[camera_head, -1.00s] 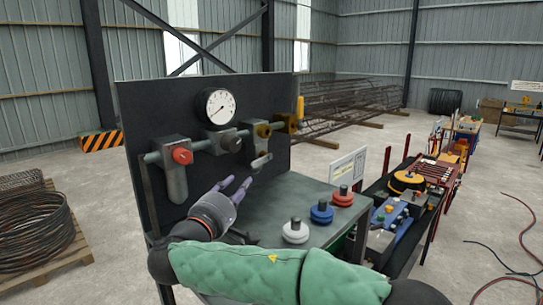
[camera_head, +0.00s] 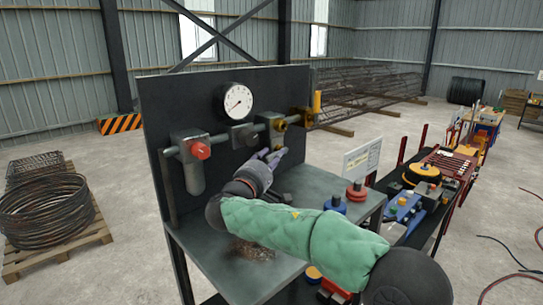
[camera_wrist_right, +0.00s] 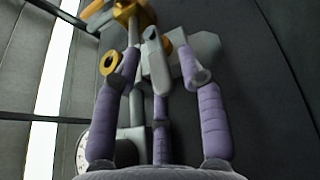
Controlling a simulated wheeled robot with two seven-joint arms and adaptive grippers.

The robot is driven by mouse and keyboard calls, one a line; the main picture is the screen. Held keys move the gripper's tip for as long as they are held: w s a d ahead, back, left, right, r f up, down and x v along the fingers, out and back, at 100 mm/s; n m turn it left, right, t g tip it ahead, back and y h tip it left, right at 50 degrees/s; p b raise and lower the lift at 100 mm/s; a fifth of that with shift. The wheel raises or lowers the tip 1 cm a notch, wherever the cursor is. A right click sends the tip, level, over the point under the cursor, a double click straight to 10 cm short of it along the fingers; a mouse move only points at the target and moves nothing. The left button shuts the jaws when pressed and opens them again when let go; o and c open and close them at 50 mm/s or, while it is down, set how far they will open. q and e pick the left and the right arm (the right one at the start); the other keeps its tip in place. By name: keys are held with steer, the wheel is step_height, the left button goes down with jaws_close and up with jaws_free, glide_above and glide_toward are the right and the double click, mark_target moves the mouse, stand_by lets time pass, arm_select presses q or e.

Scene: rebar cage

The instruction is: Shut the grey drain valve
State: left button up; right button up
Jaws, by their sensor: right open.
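The grey drain valve's lever (camera_head: 279,153) sticks out low on the dark panel, under the brass fittings, and is partly hidden by my fingers. In the right wrist view the grey lever (camera_wrist_right: 155,65) lies between my purple fingers. My right gripper (camera_head: 270,154) is open, with its fingers spread around the lever. In the wrist view the right gripper (camera_wrist_right: 163,70) has a finger on either side of the lever and another below; I cannot tell whether any touches. My left gripper is not in view.
A red knob (camera_head: 201,151), a pressure gauge (camera_head: 234,101) and a yellow handle (camera_head: 317,101) are on the panel (camera_head: 170,95) close by. Blue (camera_head: 335,205) and red (camera_head: 356,192) knobbed pieces stand on the bench (camera_head: 202,252). A tool cart is at the right.

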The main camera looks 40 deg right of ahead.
steer(key=shift+w+d+f, duration=0.1)
steer(key=shift+d, duration=0.2)
steer(key=shift+a, duration=0.1)
jaws_close()
stand_by(1.0)
jaws_free()
steer(key=v, duration=1.2)
